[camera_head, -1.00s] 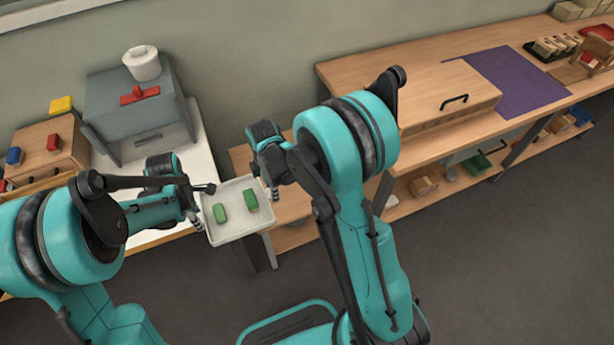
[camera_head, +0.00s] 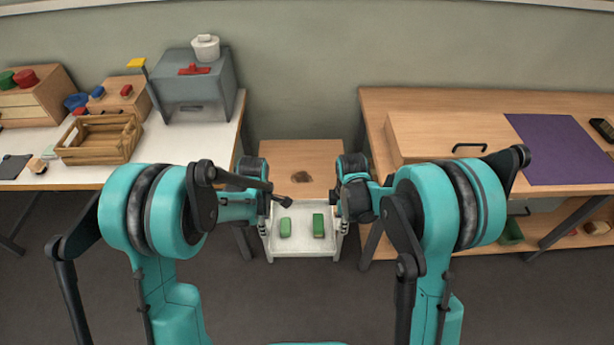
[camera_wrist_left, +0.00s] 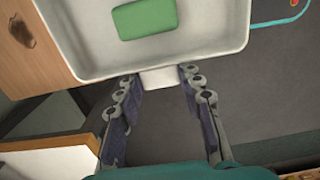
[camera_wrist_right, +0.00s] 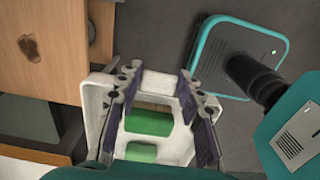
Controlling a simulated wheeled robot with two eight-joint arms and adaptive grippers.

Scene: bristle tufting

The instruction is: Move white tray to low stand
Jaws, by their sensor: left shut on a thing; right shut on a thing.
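The white tray (camera_head: 297,253) is held level between my two grippers, with two green blocks (camera_head: 285,227) (camera_head: 318,225) in it. My left gripper (camera_head: 266,232) is shut on the tab at its left side; the tab (camera_wrist_left: 161,78) shows between the fingers in the left wrist view. My right gripper (camera_head: 338,232) is shut on the opposite tab (camera_wrist_right: 158,84), seen in the right wrist view. The low stand (camera_head: 285,155) has a wooden top with a dark mark. It lies just beyond the tray in the head view, its near part hidden by tray and grippers.
A white table (camera_head: 40,182) on the left holds a wooden crate (camera_head: 97,140) and a grey box (camera_head: 193,95). A wooden bench (camera_head: 455,95) with a purple mat (camera_head: 562,150) stands on the right. The top of the low stand is bare apart from the mark.

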